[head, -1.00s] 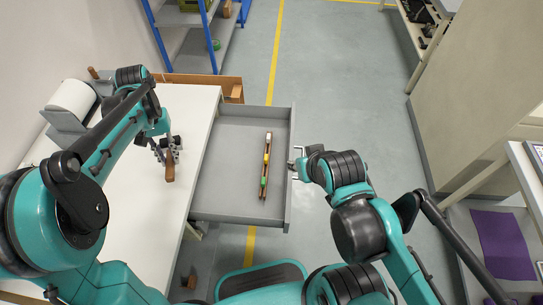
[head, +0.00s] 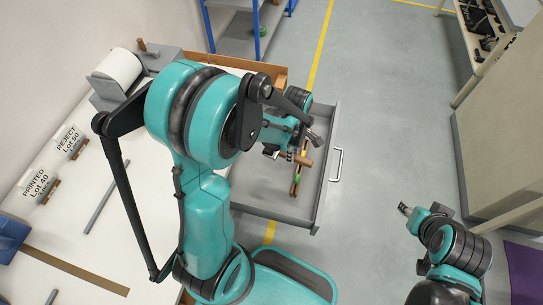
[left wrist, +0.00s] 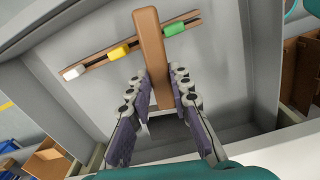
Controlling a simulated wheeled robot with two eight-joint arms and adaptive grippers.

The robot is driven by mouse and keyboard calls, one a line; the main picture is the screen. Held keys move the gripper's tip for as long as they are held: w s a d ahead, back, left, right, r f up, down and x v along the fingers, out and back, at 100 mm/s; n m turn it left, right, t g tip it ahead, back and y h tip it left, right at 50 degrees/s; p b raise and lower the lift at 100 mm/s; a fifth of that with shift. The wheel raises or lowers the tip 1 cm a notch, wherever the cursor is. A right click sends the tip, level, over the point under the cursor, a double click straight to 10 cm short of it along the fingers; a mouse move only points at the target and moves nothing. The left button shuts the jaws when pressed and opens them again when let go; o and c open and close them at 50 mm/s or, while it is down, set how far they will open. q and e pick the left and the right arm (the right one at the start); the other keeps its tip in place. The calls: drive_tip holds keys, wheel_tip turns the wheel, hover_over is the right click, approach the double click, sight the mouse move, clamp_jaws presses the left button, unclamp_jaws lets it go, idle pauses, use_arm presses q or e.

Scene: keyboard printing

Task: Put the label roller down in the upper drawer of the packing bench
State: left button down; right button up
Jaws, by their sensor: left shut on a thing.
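The label roller, of which a brown handle (head: 305,161) shows, is in my left gripper (head: 289,153) over the open drawer (head: 265,196) of the packing bench (head: 75,225). In the left wrist view the handle (left wrist: 149,40) stands up between the shut fingers of the left gripper (left wrist: 158,90), above the grey drawer floor (left wrist: 85,40). Whether it touches the floor, I cannot tell. The rest of the roller is hidden. My right gripper (head: 408,211) is out over the floor, right of the drawer and apart from its handle (head: 336,164); its jaw opening is unclear.
A wooden strip with white, yellow and green pieces (left wrist: 119,51) lies in the drawer. A large white roll (head: 118,68) and signs marked PRINTED (head: 38,184) and REJECT (head: 70,140) are on the bench.

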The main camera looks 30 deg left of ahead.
use_arm(q)
drive_tip(key=shift+s+a+f+n, duration=0.15)
drive_tip(key=shift+s+f+n, duration=0.1)
drive_tip(key=shift+f+n, duration=0.5)
drive_tip(key=b, duration=0.4)
hover_over(263, 161)
drive_tip(key=shift+n, duration=0.25)
wheel_tip(263, 161, down, 7)
drive_tip(key=shift+w+r, duration=0.1)
drive_tip(key=shift+r, duration=0.1)
drive_tip(key=shift+f+b, duration=1.2)
drive_tip(key=shift+f, duration=0.75)
drive_tip(key=shift+f, duration=0.1)
drive_tip(key=c, duration=1.4)
unclamp_jaws()
